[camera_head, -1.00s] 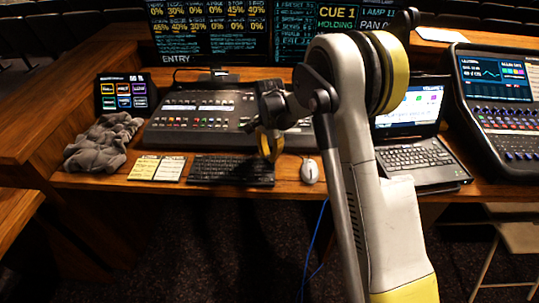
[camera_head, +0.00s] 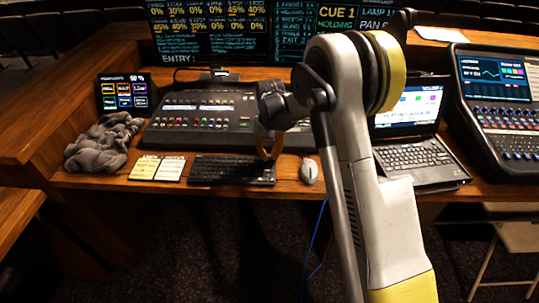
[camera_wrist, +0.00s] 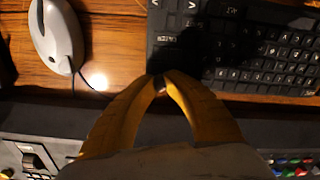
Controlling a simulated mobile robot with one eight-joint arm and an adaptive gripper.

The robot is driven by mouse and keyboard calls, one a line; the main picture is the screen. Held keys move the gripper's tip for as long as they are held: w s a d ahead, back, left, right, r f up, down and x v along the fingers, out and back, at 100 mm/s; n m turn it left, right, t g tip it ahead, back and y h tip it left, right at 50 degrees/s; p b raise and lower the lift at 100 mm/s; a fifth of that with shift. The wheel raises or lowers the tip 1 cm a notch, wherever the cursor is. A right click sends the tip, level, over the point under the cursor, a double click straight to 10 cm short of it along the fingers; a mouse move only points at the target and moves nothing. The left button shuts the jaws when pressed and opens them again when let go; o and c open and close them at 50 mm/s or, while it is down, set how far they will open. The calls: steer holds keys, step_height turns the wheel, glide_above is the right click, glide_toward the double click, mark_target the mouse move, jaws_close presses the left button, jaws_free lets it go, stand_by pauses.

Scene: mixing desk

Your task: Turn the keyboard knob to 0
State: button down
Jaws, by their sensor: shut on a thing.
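The black keyboard (camera_head: 225,171) lies flat on the wooden desk in front of the mixing console. In the wrist view its corner (camera_wrist: 165,40) is just beyond my fingertips. My gripper (camera_head: 270,157) is over the keyboard's right end. In the wrist view the yellow fingers (camera_wrist: 160,82) meet almost tip to tip at that corner, shut on a small knob (camera_wrist: 160,88). Only a small bit of the knob shows between the tips, so its setting cannot be read.
A grey mouse (camera_head: 309,171) lies right of the keyboard, close to my fingers. The console (camera_head: 190,122) is behind. Yellow and white note pads (camera_head: 157,168) and a grey cloth (camera_head: 103,143) lie left. A laptop (camera_head: 415,160) stands right.

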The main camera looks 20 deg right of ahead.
mark_target(270, 155)
steer(key=n, duration=1)
steer(key=shift+n, duration=2.3)
steer(key=c, duration=1.4)
jaws_free()
steer(key=shift+o, duration=0.2)
step_height(270, 155, up, 12)
